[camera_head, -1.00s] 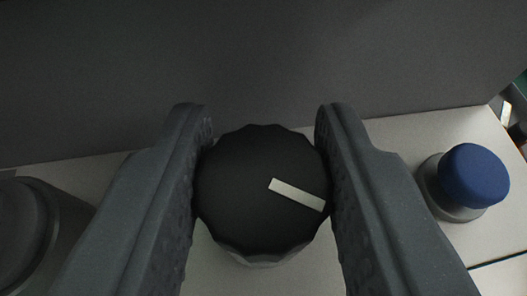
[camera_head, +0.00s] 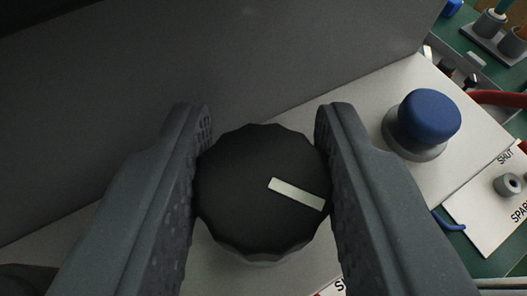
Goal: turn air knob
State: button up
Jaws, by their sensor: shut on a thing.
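A black fluted knob (camera_head: 245,195) with a white pointer bar sits on a pale panel in the middle of the view. The bar runs from near the knob's centre to its lower right edge. My gripper (camera_head: 264,185) is shut on the knob, with one dark grey finger against its left side and the other against its right side. The fingers hide parts of the panel around the knob.
A blue button (camera_head: 429,117) on a grey collar stands right of my right finger. A dark wall (camera_head: 270,60) rises behind the knob. At far right are a green surface, a white plate (camera_head: 490,205) with partly readable lettering, and a red hose (camera_head: 500,98).

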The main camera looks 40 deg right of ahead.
jog(key=shift+p, duration=0.4)
jog(key=o, duration=1)
jog(key=shift+f+b, duration=0.2)
jog(key=shift+b, duration=1.45)
jog(key=n+t+y+b, duration=0.2)
jog(key=n+y+b, duration=0.1)
jog(key=b, duration=0.6)
jog(key=n+y+b, duration=0.1)
jog(key=b, duration=0.2)
jog(key=shift+t, duration=0.4)
jog(key=n+y+b, duration=0.2)
jog(key=y+b, duration=0.1)
jog(key=shift+r+n+t+b, duration=0.15)
jog(key=shift+n+t+b, duration=0.2)
jog(key=shift+n+t, duration=0.05)
jog(key=shift+n+y+b, duration=0.3)
jog(key=shift+y+b, duration=0.1)
